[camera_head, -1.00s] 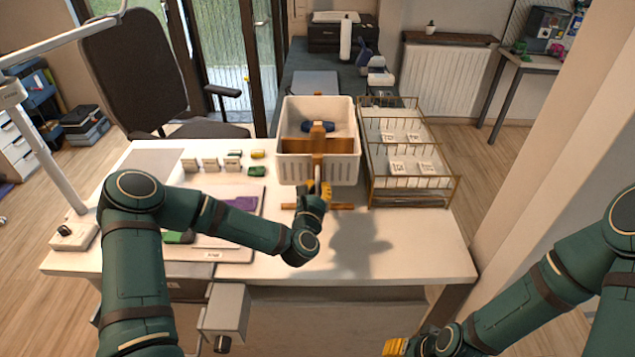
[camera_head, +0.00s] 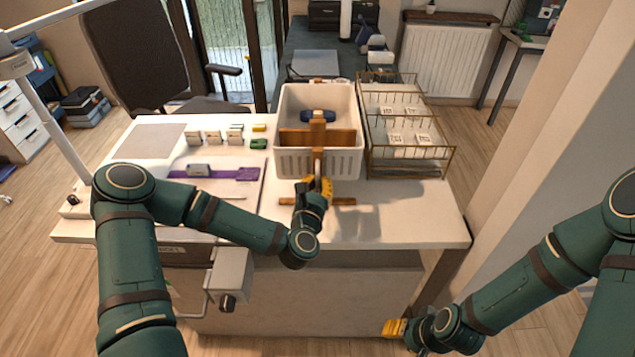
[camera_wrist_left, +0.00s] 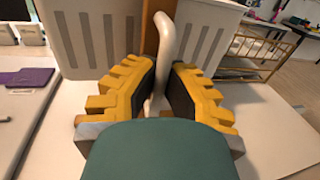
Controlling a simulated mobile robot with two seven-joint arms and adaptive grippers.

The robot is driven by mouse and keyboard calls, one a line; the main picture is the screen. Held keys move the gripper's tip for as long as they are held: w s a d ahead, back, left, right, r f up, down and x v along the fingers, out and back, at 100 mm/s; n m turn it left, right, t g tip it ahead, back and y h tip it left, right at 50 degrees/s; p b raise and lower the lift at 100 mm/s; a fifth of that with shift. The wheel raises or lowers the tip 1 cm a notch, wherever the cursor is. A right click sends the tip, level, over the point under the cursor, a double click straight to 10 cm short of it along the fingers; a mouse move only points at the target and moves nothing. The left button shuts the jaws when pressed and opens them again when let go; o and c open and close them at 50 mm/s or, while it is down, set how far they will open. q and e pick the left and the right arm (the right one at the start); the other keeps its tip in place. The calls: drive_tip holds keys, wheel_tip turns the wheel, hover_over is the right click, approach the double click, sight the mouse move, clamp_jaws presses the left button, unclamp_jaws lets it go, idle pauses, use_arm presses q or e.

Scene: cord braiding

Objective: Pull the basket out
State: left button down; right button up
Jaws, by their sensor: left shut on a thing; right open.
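The white slotted basket (camera_head: 290,163) stands at the back middle of the white table, with a brown wooden divider and a dark blue item (camera_head: 318,116) inside. A pale curved handle (camera_wrist_left: 164,45) on its front shows in the left wrist view, in front of a brown upright strip. My left gripper (camera_head: 318,187) has its yellow fingers on either side of this handle and is shut on it; the exact contact is partly hidden by my wrist. My right gripper (camera_head: 395,328) is empty and low at the front right, away from the table top.
A brass wire rack (camera_head: 410,150) with small cards stands close to the basket's right. A purple strip (camera_head: 230,173) and small blocks (camera_head: 215,136) lie at the left. A wooden bar (camera_head: 345,201) lies before the basket. The table's front right is clear.

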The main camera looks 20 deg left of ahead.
use_arm(q)
drive_tip(key=c, duration=1)
unclamp_jaws()
drive_tip(key=shift+s, duration=0.15)
drive_tip(key=s, duration=0.7)
drive_tip(key=shift+s+d, duration=0.1)
drive_tip(key=shift+d, duration=0.2)
drive_tip(key=s+d+f+m+g+h, duration=0.35)
drive_tip(key=d+f+m, duration=0.2)
drive_tip(key=m, duration=0.45)
drive_tip(key=s+d+f+m+g+h, duration=0.3)
drive_tip(key=d+f+m+g+h, duration=0.15)
drive_tip(key=f+m, duration=0.4)
drive_tip(key=s+a+f+m+g+y, duration=0.1)
drive_tip(key=s+m+g, duration=0.1)
drive_tip(key=m, duration=0.3)
drive_tip(key=s+a+f+m+g, duration=0.1)
drive_tip(key=s+m+g, duration=0.2)
drive_tip(key=s+m, duration=0.2)
drive_tip(key=s+a+f+m+g+y, duration=0.1)
drive_tip(key=s+f+m+g, duration=0.1)
drive_tip(key=m, duration=0.5)
drive_tip(key=shift+s+a+f+g+y, duration=0.1)
drive_tip(key=shift+s+a+g+y, duration=0.2)
drive_tip(key=shift+s+g, duration=0.45)
